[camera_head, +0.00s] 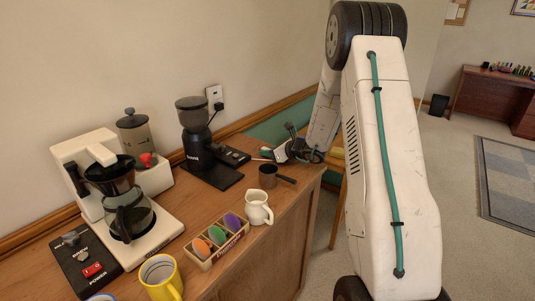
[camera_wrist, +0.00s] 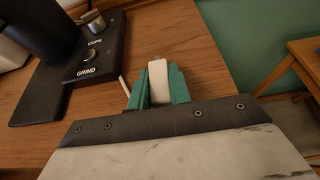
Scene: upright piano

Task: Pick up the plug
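A small white block with a narrow tip, which looks like the plug (camera_wrist: 157,82), is between the two green fingers of my gripper (camera_wrist: 158,88) in the wrist view. The fingers lie close against both its sides and look shut on it. A thin white strip, perhaps its cord, shows just left of the fingers. In the head view my gripper (camera_head: 286,152) is low over the far right end of the wooden counter (camera_head: 205,268), and the plug is hard to make out there. I cannot tell whether it still touches the counter.
A black grinder (camera_head: 196,150) stands left of my gripper, its cord running to a wall outlet (camera_head: 215,98). A dark metal cup (camera_head: 268,176) and a white jug (camera_head: 258,208) stand nearby. A coffee maker (camera_head: 130,205) is farther left. A wooden stool (camera_wrist: 305,62) is beyond the counter edge.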

